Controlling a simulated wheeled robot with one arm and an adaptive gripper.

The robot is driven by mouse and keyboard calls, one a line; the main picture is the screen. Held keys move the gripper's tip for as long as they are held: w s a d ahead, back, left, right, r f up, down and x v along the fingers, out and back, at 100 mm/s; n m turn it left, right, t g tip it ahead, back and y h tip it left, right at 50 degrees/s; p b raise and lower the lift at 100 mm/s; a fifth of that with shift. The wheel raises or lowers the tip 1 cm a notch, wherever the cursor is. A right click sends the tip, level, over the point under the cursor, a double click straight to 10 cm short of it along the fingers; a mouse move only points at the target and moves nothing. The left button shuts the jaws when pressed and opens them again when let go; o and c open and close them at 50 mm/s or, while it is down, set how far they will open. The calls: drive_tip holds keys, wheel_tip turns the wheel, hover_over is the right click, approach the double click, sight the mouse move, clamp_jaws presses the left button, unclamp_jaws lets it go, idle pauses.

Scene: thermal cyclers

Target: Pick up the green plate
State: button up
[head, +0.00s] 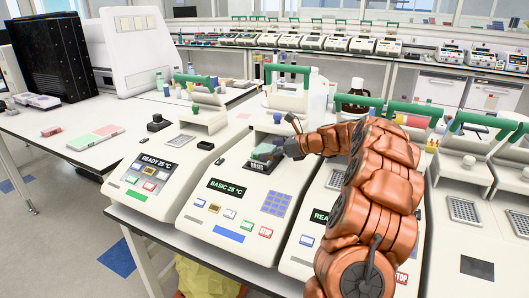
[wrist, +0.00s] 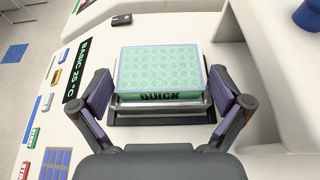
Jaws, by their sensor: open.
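The green plate (wrist: 160,73), with a grid of round wells and the word "QUICK" on its near side, sits in the block of the middle thermal cycler (wrist: 60,105). The cycler's display reads "BASIC 25 °C". In the head view the green plate (head: 263,152) is small and partly hidden by my gripper (head: 278,147). In the wrist view my gripper (wrist: 160,90) is open, with one finger on each side of the plate. Gaps show between the fingers and the plate, and nothing is held.
A cycler reading "READY 25 °C" (head: 157,178) stands to the left, and others stand to the right. Raised lids with green handles (head: 288,75) are behind. A brown bottle (head: 355,98) stands behind my arm. Green and pink plates (head: 95,138) lie on the left bench.

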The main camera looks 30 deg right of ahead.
drive_tip(key=shift+c, duration=0.4)
drive_tip(key=c, duration=0.8)
drive_tip(key=shift+c, duration=0.2)
